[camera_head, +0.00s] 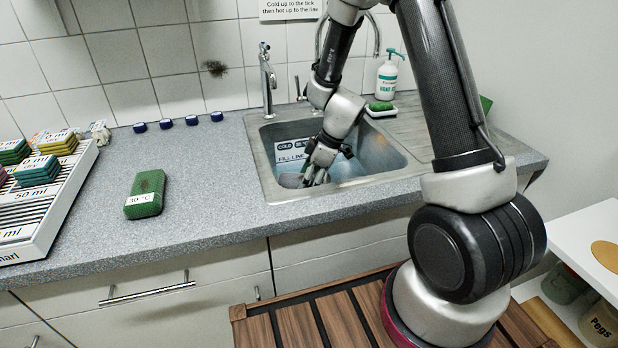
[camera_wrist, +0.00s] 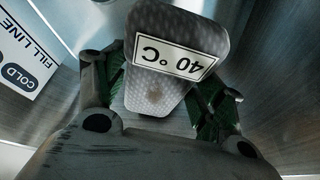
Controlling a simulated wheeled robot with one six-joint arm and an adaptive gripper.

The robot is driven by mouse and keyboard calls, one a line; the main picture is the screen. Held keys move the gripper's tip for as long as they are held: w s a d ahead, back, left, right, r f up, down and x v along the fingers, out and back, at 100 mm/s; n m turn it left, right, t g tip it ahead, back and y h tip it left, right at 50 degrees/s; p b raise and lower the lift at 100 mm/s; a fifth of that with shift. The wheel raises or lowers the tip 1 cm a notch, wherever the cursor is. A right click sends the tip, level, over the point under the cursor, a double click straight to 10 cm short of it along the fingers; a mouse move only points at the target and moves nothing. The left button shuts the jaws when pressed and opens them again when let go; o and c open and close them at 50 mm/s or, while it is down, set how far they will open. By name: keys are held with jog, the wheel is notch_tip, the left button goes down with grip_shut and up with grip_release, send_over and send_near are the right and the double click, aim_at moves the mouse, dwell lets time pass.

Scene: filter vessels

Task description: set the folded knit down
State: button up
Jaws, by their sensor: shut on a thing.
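The folded knit (camera_wrist: 160,85) is a grey, dimpled pad with a white "40 °C" label, which reads upside down in the wrist view. My gripper (camera_wrist: 163,92) is shut on it, with a green-padded finger on either side. In the head view my gripper (camera_head: 316,176) reaches down inside the steel sink (camera_head: 272,192). A grey patch beside the fingers there looks like the knit, mostly hidden by my gripper. I cannot tell whether the knit touches the sink floor.
A green block (camera_head: 145,194) labelled "30 °C" lies on the open counter. A slatted rack (camera_head: 45,222) with stacked coloured pads stands at left. A tap (camera_head: 267,80) rises behind the sink. A pump bottle (camera_head: 387,78) and a dish with a green pad (camera_head: 381,108) are behind right.

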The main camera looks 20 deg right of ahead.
jog(key=o, duration=1)
jog(key=shift+o, duration=0.2)
jog(key=shift+r, duration=0.2)
jog(key=v, duration=1.3)
jog(key=s+d+r+m+t+h, duration=0.15)
jog(key=s+d+r+m, duration=0.3)
jog(key=s+r, duration=0.7)
jog(key=s+d+r+m+h, duration=0.1)
jog(key=s+d+r+m, duration=0.1)
jog(key=s+m, duration=0.2)
jog(key=s+d+r+m+h, duration=0.1)
jog(key=s+d+r+m, duration=0.2)
jog(key=s+m, duration=0.2)
jog(key=s+t, duration=0.1)
jog(key=s, duration=0.2)
jog(key=shift+s+d+h, duration=0.2)
jog(key=shift+d+h, duration=0.1)
jog(key=shift+h, duration=0.05)
